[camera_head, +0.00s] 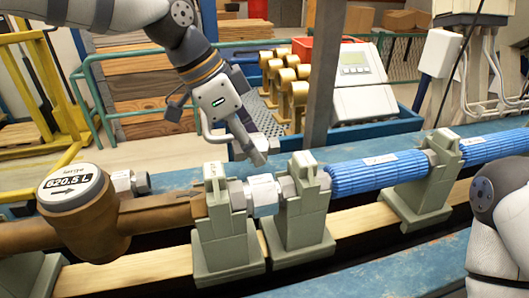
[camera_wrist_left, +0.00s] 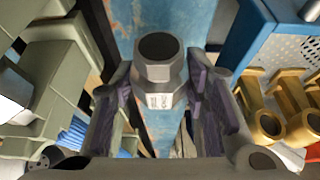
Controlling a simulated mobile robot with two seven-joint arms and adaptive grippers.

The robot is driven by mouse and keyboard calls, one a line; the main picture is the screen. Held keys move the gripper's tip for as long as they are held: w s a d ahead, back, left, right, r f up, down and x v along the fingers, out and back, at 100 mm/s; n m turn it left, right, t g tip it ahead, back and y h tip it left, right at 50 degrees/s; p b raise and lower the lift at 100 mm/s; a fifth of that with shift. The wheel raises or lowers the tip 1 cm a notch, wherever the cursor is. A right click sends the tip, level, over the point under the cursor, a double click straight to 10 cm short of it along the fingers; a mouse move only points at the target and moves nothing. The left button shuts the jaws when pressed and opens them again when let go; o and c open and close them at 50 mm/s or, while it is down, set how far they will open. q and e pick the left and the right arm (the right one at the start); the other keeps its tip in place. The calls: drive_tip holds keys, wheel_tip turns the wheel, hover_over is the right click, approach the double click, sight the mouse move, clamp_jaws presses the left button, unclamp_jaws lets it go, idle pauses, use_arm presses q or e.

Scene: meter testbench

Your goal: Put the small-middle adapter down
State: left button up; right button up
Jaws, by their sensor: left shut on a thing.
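My left gripper (camera_head: 256,152) comes down from above, behind the row of grey-green supports. In the left wrist view, the left gripper (camera_wrist_left: 166,112) is shut on a grey metal adapter (camera_wrist_left: 158,72), taken as the small-middle adapter. It has a dark round opening, a hexagonal part and a small white label. It is between the two purple-padded fingers, with the blue surface (camera_wrist_left: 190,22) seen behind it. In the head view the held adapter is mostly hidden, and its height above the surface cannot be told. My right gripper is not in view.
A brown water meter (camera_head: 75,205) and a whitish fitting (camera_head: 263,195) lie in line on supports (camera_head: 300,225), with blue pipe (camera_head: 375,173) to the right. Another metal fitting (camera_head: 131,182) lies behind the meter. Brass parts (camera_head: 292,85) stand in a blue-edged tray behind my gripper.

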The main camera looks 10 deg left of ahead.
use_arm(q)
drive_tip(key=shift+f, duration=1.85)
drive_tip(key=o, duration=1.4)
drive_tip(key=shift+f, duration=0.1)
drive_tip(key=shift+o, duration=0.2)
drive_tip(key=v, duration=1.2)
drive_tip(key=shift+p, duration=0.35)
